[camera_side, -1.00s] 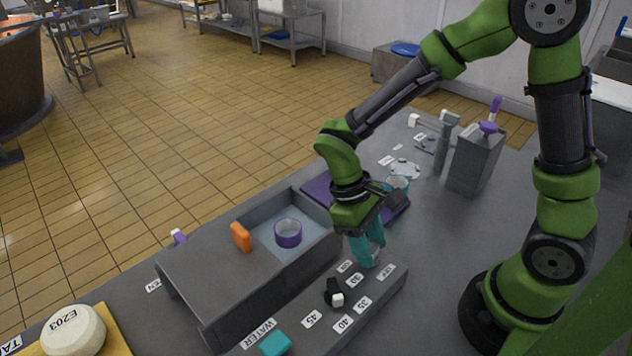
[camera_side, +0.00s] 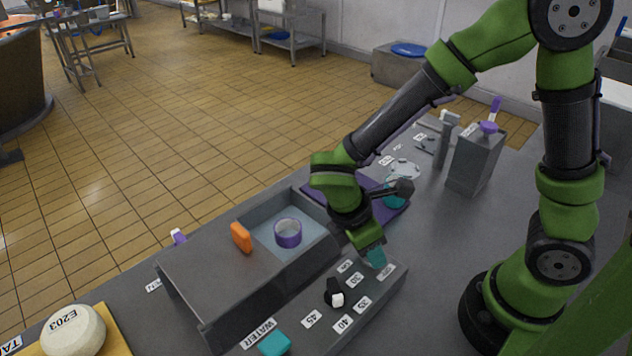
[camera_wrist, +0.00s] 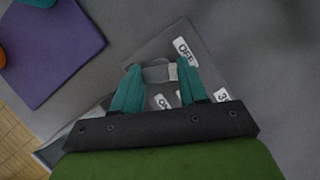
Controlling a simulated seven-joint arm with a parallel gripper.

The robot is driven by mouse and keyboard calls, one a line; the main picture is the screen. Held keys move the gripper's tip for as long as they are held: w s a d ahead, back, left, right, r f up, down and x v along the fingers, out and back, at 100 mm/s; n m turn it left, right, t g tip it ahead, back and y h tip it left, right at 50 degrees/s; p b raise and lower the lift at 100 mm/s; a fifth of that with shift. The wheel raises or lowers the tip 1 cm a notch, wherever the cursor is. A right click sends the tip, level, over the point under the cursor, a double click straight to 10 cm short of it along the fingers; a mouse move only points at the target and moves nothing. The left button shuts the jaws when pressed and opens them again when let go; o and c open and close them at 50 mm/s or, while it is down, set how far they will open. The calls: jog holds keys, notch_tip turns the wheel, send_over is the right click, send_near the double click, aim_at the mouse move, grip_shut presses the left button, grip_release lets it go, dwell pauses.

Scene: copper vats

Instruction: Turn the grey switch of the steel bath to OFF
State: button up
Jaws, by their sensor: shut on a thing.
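The steel bath (camera_side: 272,207) is an open grey basin holding clear liquid and a purple ring (camera_side: 288,233). Its sloped control panel (camera_side: 376,308) is in front. My gripper (camera_side: 375,262) is at the panel's far end, its teal fingers shut on the grey switch, which they mostly hide in the side view. In the wrist view, the grey switch (camera_wrist: 157,73) lies between the fingertips, its paler end towards the right finger. The OFF label (camera_wrist: 184,50) is just above right of it; the ON label (camera_wrist: 163,102) is below. I cannot tell exactly which mark it points at.
A black knob (camera_side: 333,290) with a white mark sits among number labels on the panel. A teal block (camera_side: 275,344) is near the WATER label. An orange block (camera_side: 241,237) stands on the bath cover. A purple mat (camera_side: 318,188) and a grey canister (camera_side: 474,160) are beyond.

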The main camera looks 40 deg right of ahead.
jog(key=n+t, duration=0.2)
jog(key=n, duration=0.2)
jog(key=shift+s+n, duration=0.15)
jog(key=shift+n, duration=0.25)
dwell(0.4)
jog(key=o, duration=1.1)
jog(key=shift+c, duration=0.2)
jog(key=v, duration=1.7)
jog(key=shift+a, duration=0.2)
jog(key=shift+f, duration=0.15)
